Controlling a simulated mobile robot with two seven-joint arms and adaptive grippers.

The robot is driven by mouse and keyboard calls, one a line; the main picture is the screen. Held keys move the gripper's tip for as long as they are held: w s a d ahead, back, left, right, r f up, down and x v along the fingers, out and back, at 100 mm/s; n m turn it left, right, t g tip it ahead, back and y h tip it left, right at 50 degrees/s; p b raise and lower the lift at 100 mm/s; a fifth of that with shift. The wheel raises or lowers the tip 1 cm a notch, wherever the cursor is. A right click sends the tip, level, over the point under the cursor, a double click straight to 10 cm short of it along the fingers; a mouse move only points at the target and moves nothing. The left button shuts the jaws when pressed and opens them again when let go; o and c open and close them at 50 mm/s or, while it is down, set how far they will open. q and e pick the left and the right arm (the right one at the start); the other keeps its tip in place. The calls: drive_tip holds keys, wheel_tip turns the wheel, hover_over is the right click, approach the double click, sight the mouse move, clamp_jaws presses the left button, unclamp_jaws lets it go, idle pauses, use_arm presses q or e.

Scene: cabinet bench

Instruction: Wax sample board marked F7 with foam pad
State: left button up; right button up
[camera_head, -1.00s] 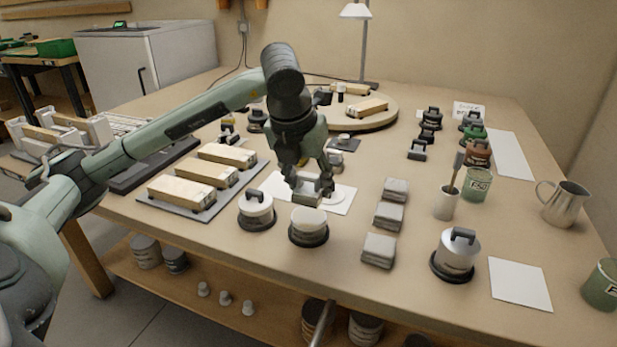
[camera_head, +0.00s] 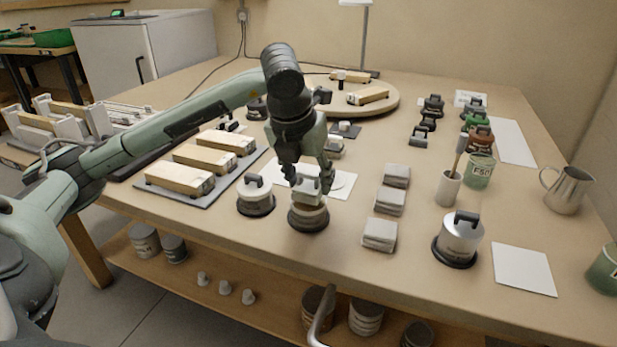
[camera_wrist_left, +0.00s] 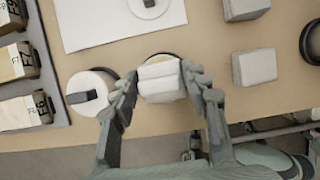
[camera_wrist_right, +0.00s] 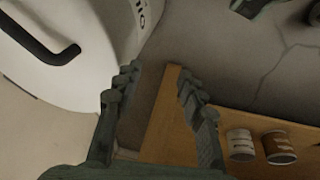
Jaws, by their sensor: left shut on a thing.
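My left gripper (camera_head: 308,178) is shut on a pale foam pad (camera_wrist_left: 160,82). The pad is over the mouth of a round pale tin (camera_head: 308,217) with a dark base; I cannot tell whether it touches the contents. Three wooden sample boards lie on a grey mat (camera_head: 214,195) to the left. The middle board (camera_head: 204,161) reads F7 on its end label, which also shows in the left wrist view (camera_wrist_left: 18,62). My right gripper (camera_wrist_right: 160,95) is open and empty in the right wrist view, away from the boards.
A lidded pale tin (camera_head: 256,196) stands just left of the open one. A white sheet (camera_head: 345,187) lies behind it. Several grey pads (camera_head: 380,235) lie to the right, then a silver lidded tin (camera_head: 460,240). A brush stands in a cup (camera_head: 447,188).

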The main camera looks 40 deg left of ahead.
sight(308, 172)
use_arm(q)
drive_tip(key=shift+f+b, duration=0.6)
drive_tip(key=shift+b, duration=0.15)
idle(1.9)
drive_tip(key=shift+r, duration=0.1)
drive_tip(key=shift+r+p, duration=2.4)
drive_tip(key=shift+r, duration=1.1)
drive_tip(key=shift+f, duration=0.1)
